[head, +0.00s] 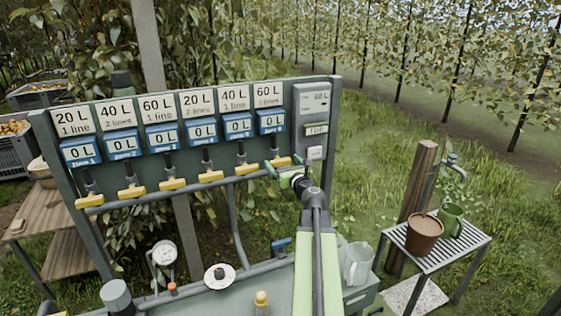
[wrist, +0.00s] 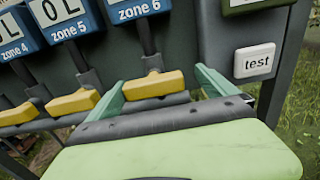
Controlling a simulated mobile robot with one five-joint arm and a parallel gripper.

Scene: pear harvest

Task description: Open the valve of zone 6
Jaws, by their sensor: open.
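The zone 6 valve is a yellow handle (head: 281,162) at the right end of the valve row, below the blue zone 6 display (head: 271,122), which looks to read 0 L. In the wrist view the yellow handle (wrist: 152,84) lies crosswise below the zone 6 label. My gripper (head: 285,166) is open at this valve. In the wrist view my gripper (wrist: 158,78) has one green finger on each side of the handle. I cannot tell whether either finger touches it.
The zone 5 handle (wrist: 73,104) is close left of my gripper. A white test button (wrist: 254,61) is close on the right. A slatted table (head: 440,256) with a brown pot (head: 424,236) and green mug (head: 451,219) stands at right. A pressure gauge (head: 164,252) is lower left.

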